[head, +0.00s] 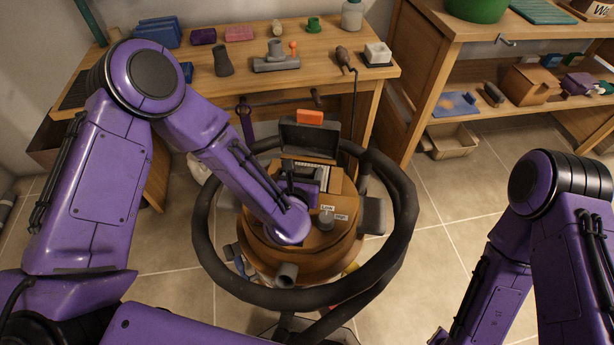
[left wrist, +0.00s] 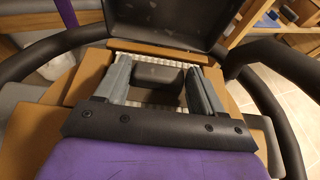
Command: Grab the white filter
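The white ribbed filter (head: 313,170) sits in the open top of a brown, round vacuum-like machine (head: 322,240). In the left wrist view, the filter (left wrist: 160,58) has a grey block (left wrist: 157,76) in its middle. My left gripper (head: 300,183) is over the filter, partly hidden by my own arm in the head view. In the left wrist view, the fingers of the left gripper (left wrist: 160,80) are apart, one on each side of the grey block. I cannot tell whether they touch the filter. My right arm is at the right; its gripper is out of view.
A black tubular ring (head: 408,215) surrounds the machine. Its dark raised lid (head: 312,138), with an orange latch (head: 310,117), stands behind the filter. A wooden workbench (head: 330,48) with tools is at the back, and shelves (head: 520,50) stand at the right.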

